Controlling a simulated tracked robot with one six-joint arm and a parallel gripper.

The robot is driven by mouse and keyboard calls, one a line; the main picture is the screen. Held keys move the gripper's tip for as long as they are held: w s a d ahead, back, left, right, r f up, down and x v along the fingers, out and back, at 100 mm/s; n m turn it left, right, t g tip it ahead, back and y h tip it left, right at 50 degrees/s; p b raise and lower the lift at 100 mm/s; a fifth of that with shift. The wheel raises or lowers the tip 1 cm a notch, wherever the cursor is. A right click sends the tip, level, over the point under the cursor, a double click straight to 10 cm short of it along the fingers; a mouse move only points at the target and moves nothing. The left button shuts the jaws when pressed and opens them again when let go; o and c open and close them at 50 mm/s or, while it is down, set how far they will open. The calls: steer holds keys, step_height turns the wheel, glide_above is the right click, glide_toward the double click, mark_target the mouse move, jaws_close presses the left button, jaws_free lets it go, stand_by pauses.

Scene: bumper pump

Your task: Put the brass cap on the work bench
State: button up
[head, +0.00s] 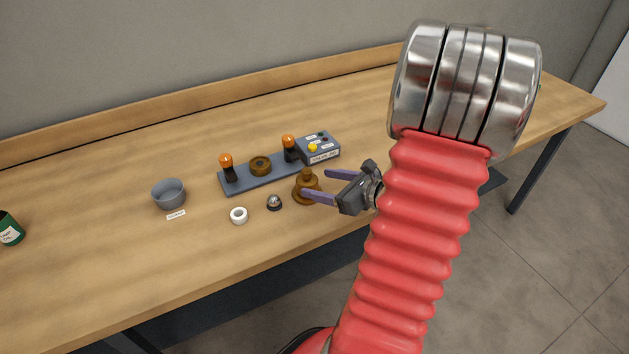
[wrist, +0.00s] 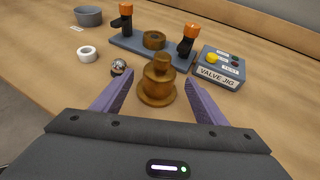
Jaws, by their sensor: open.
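The brass cap (head: 307,187) is a stepped, brownish brass piece with a wide base and a narrow top. It stands upright on the wooden work bench (head: 110,270), near the front edge. It also shows in the wrist view (wrist: 157,82). My gripper (head: 315,183) is open, with its two purple fingers on either side of the cap. In the wrist view the fingers (wrist: 160,90) flank the cap with a gap visible at each side. Whether a finger touches the cap is not clear.
Behind the cap is a grey plate (head: 240,180) with two orange-topped clamps and a brass ring (head: 260,166). A valve jig box (head: 318,148) stands at its right end. A steel ball piece (head: 274,202), white ring (head: 239,215) and grey bowl (head: 169,194) are left. The bench's left front is clear.

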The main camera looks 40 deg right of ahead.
steer(key=shift+v, duration=1.3)
steer(key=shift+a+f+n, duration=0.2)
steer(key=shift+f+n, duration=0.05)
steer(key=shift+n, duration=0.25)
steer(key=s+a+f+n+g+y, duration=0.1)
steer(key=a+n, duration=0.1)
steer(key=s+a+n+g+y, duration=0.1)
steer(key=a+n, duration=0.1)
steer(key=s+a+f+n+g, duration=0.1)
steer(key=a, duration=0.1)
steer(key=shift+s+f+n+y, duration=0.2)
steer(key=shift+f+n+y, duration=0.1)
steer(key=shift+n+y, duration=0.1)
steer(key=s+a+r+n+g+h, duration=0.1)
steer(key=a+r+n+g+h, duration=0.1)
steer(key=a+r+n, duration=0.6)
steer(key=s+a+r+n+g+h, duration=0.2)
steer(key=a+r+n, duration=0.7)
steer(key=a+n, duration=0.8)
steer(key=n, duration=0.3)
steer(key=shift+s+g, duration=0.2)
steer(key=shift+g, duration=0.2)
